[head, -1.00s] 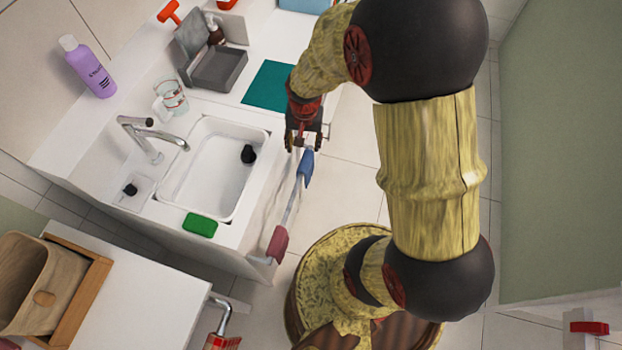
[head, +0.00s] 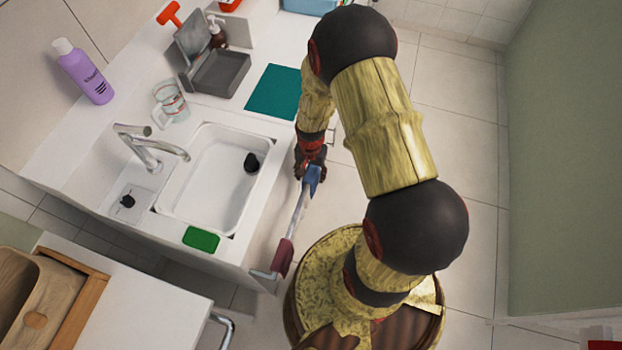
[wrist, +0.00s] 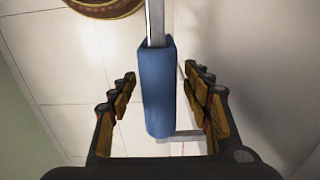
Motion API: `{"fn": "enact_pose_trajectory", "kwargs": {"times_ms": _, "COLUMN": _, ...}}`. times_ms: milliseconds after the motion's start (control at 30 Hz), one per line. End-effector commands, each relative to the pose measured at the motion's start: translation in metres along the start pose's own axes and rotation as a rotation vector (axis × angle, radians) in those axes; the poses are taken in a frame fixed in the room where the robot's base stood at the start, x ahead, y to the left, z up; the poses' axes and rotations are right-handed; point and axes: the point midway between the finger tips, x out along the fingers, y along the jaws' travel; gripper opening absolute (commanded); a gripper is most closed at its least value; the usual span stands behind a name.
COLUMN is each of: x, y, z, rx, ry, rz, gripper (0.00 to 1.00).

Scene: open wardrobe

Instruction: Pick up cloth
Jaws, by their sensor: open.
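A blue cloth-like piece (head: 313,178) hangs over the far end of a metal rail (head: 298,212) on the front of the sink cabinet. In the wrist view the blue piece (wrist: 157,88) lies between the two fingers. My gripper (head: 311,164) is at that end of the rail. In the wrist view my gripper (wrist: 160,85) is open, with gaps showing on both sides of the blue piece. A dark red piece (head: 282,258) hangs at the near end of the rail, apart from my gripper. I cannot tell which piece is the cloth.
A white sink (head: 212,180) with a faucet (head: 150,145) is beside the rail. A green sponge (head: 201,239) lies on the counter edge. A teal mat (head: 272,92), grey box (head: 220,72), glass (head: 171,102) and purple bottle (head: 84,71) stand behind. Floor at right is clear.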

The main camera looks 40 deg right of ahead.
Motion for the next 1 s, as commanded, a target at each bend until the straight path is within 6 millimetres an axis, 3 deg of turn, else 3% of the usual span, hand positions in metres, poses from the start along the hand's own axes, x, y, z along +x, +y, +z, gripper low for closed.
{"fn": "enact_pose_trajectory", "kwargs": {"times_ms": 100, "x": 0.0137, "y": 0.0007, "z": 0.0003, "rx": 0.001, "ry": -0.001, "rz": 0.001, "gripper": 0.49}}
{"fn": "enact_pose_trajectory", "kwargs": {"times_ms": 333, "x": 0.013, "y": 0.0004, "z": -0.0002, "rx": 0.001, "ry": 0.0, "rz": 0.0, "gripper": 0.49}}
{"fn": "enact_pose_trajectory", "kwargs": {"times_ms": 1000, "x": 0.0129, "y": 0.0005, "z": -0.0001, "rx": 0.0, "ry": 0.0, "rz": 0.0, "gripper": 0.11}}
